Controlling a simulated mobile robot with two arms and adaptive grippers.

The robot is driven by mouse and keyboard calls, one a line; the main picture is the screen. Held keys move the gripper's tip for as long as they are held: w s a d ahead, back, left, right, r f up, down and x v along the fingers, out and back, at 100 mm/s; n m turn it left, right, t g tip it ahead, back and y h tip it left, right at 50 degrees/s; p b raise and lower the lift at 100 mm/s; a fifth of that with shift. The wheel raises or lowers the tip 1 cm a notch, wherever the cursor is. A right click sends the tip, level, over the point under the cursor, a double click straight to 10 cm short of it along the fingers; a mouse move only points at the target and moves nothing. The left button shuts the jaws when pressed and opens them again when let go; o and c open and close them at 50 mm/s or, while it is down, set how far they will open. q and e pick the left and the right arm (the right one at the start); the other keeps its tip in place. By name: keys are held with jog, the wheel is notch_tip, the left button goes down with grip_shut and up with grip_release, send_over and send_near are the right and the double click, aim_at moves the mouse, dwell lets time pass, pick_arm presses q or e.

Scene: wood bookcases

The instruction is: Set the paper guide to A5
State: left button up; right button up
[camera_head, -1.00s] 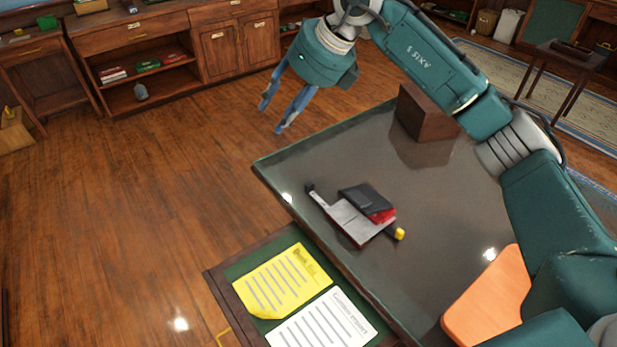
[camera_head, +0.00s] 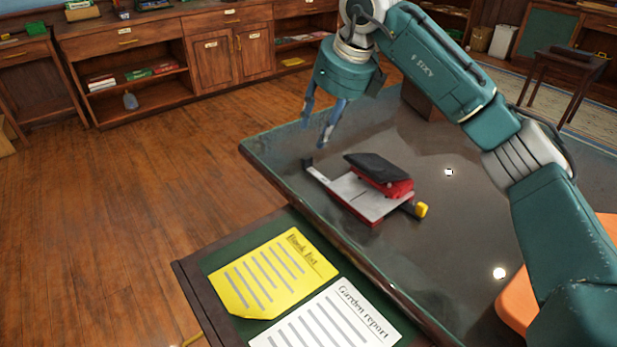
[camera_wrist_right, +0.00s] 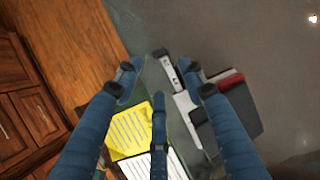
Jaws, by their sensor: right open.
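A hole punch with a red base, pale metal plate (camera_head: 350,190) and black lever (camera_head: 378,168) lies on the dark glossy table. A flat bar, which looks like the paper guide, sticks out at its left and ends in a black stop (camera_head: 307,162). A yellow end piece (camera_head: 421,210) sticks out on the opposite side. My right gripper (camera_head: 315,132) is open and empty, above the table beyond the black stop. In the right wrist view the open fingers (camera_wrist_right: 160,78) frame the stop end (camera_wrist_right: 163,55), apart from it. Size marks are too small to read. My left gripper is out of view.
A yellow sheet (camera_head: 270,275) and a white "Garden report" sheet (camera_head: 335,320) lie on a green-topped surface at the table's near left. A brown block (camera_head: 418,101) stands behind my right arm. An orange panel (camera_head: 515,300) is at right. Table space right of the punch is clear.

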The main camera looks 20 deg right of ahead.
aim_at(308, 157)
jog(key=x, duration=1.1)
jog(key=shift+b, duration=0.4)
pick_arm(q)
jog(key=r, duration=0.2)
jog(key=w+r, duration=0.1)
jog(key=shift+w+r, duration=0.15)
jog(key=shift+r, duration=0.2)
pick_arm(e)
grip_shut()
